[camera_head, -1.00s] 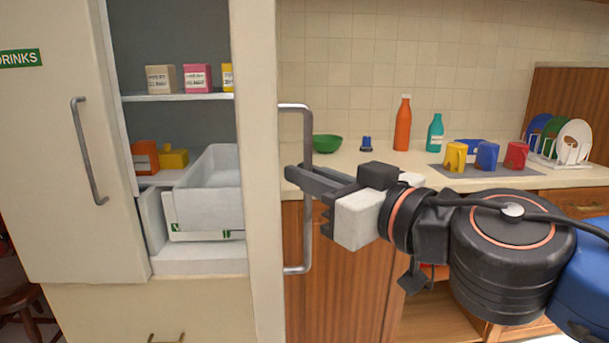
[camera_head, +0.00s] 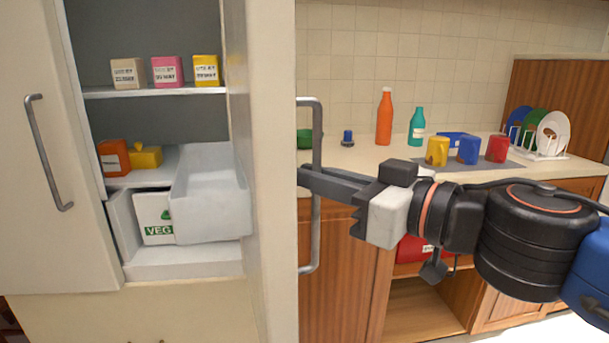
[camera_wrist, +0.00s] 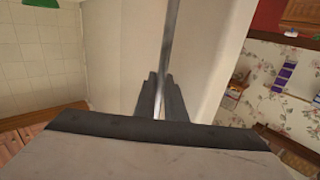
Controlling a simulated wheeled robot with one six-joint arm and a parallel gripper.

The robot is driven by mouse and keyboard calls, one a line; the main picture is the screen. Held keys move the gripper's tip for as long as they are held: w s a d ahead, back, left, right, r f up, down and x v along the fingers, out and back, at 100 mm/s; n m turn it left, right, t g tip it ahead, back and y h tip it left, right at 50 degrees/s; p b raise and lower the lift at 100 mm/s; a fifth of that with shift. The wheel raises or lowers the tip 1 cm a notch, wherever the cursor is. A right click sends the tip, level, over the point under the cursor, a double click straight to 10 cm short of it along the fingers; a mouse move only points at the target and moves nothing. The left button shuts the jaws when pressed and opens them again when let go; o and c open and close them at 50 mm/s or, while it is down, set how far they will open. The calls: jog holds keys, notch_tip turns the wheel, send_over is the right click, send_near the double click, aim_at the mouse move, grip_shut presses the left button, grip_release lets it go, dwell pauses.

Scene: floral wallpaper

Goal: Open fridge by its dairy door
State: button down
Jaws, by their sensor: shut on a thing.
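The fridge's right door (camera_head: 272,200) stands open, seen nearly edge-on in the head view, with a grey vertical bar handle (camera_head: 316,245) on its outer face. No label on this door shows. My gripper (camera_head: 308,176) is shut on that handle at about mid-height. In the wrist view the bar (camera_wrist: 172,40) runs between the fingers of my gripper (camera_wrist: 160,98), with the pale door face (camera_wrist: 205,60) behind. The left door (camera_head: 35,230) has its own handle (camera_head: 50,155), apart from my gripper.
Inside the fridge are small cartons (camera_head: 167,71), an orange box (camera_head: 113,158), a white drawer (camera_head: 212,205) and a box marked VEG (camera_head: 157,215). The counter at right holds an orange bottle (camera_head: 384,118), mugs (camera_head: 468,151) and a plate rack (camera_head: 540,152).

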jog(key=shift+s+d+r, duration=0.15)
jog(key=shift+r, duration=0.45)
jog(key=c, duration=2.1)
grip_release()
jog(key=shift+y, duration=0.3)
jog(key=shift+f, duration=0.1)
